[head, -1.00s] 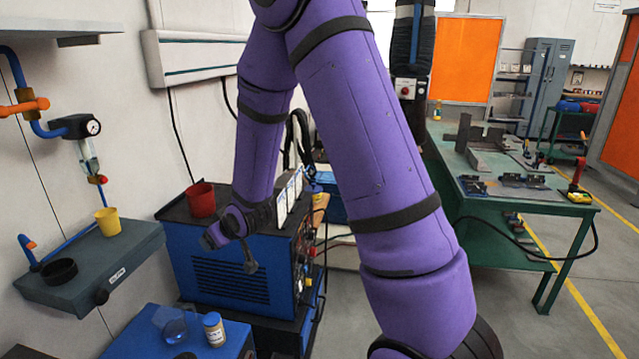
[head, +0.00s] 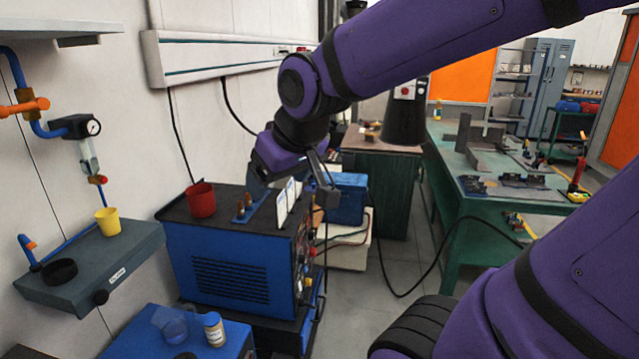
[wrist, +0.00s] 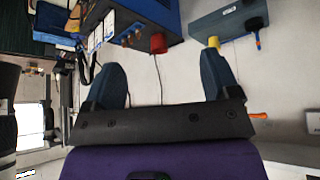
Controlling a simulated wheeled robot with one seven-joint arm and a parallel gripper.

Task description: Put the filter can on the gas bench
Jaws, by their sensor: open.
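A small jar with a pale body and blue lid (head: 214,330) stands upright on the low blue cabinet at the bottom; it looks most like the filter can, but I cannot read its label. The grey wall shelf with a small white label (head: 135,262), likely the gas bench, is at the left and also tops the wrist view (wrist: 232,22). It bears a yellow cup (head: 108,221) and a black round dish (head: 59,271). My gripper (head: 292,188) is above the blue welding machine, right of and above the jar. In the wrist view its fingers (wrist: 163,65) are apart and empty.
The blue welding machine (head: 228,270) carries a red cup (head: 201,199) and a small blue tray (head: 250,207). A clear blue vessel (head: 172,325) stands beside the jar. Blue and orange pipes with a gauge (head: 93,127) rise above the shelf. A green workbench is at the right.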

